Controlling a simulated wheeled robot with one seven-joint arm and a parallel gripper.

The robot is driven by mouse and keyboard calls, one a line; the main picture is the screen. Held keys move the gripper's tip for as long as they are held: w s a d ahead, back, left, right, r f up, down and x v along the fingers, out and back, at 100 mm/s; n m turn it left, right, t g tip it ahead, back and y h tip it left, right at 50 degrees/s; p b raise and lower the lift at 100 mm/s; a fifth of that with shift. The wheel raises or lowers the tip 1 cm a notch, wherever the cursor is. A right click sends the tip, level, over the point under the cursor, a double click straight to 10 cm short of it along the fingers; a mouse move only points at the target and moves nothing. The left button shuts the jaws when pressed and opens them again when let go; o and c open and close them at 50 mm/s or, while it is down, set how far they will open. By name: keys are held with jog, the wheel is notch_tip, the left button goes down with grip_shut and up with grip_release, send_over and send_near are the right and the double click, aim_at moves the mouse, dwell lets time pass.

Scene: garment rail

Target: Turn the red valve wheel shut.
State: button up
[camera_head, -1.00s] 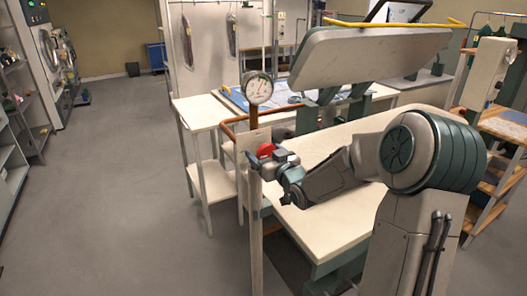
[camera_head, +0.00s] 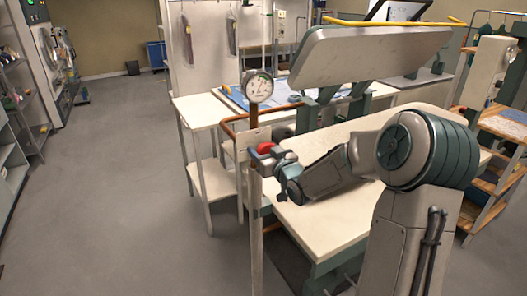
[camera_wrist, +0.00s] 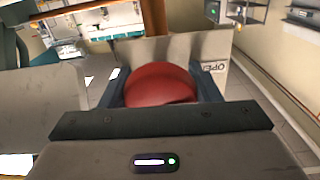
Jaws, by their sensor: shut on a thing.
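The red valve wheel (camera_head: 265,148) sits on a narrow post (camera_head: 256,210) beside the pale pressing table, below a round gauge (camera_head: 257,87). My gripper (camera_head: 262,156) is at the wheel and partly covers it in the head view. In the wrist view the red wheel (camera_wrist: 160,85) fills the space between my two dark fingers (camera_wrist: 158,88), one on each side of its rim. A plate behind the wheel carries lettering that reads "OPE", the remainder hidden. The gauge needle is too small to read.
The pressing table (camera_head: 330,215) lies under my arm, with a padded upper press (camera_head: 365,58) above it. A copper pipe (camera_head: 240,122) runs near the post. A white side table (camera_head: 205,112) stands behind. The floor (camera_head: 110,190) at left is clear.

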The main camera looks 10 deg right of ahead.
jog(key=m+p, duration=0.1)
jog(key=m, duration=0.3)
jog(key=shift+m, duration=0.3)
jog(key=m+p, duration=0.1)
jog(key=m, duration=0.3)
jog(key=shift+a+r, duration=0.1)
jog(key=shift+r, duration=0.05)
jog(key=m+p, duration=0.2)
jog(key=m, duration=0.3)
jog(key=shift+m+p, duration=0.9)
jog(key=shift+m, duration=1)
jog(key=shift+s, duration=0.1)
jog(key=o, duration=1)
jog(key=v, duration=1.4)
jog(key=shift+b, duration=0.35)
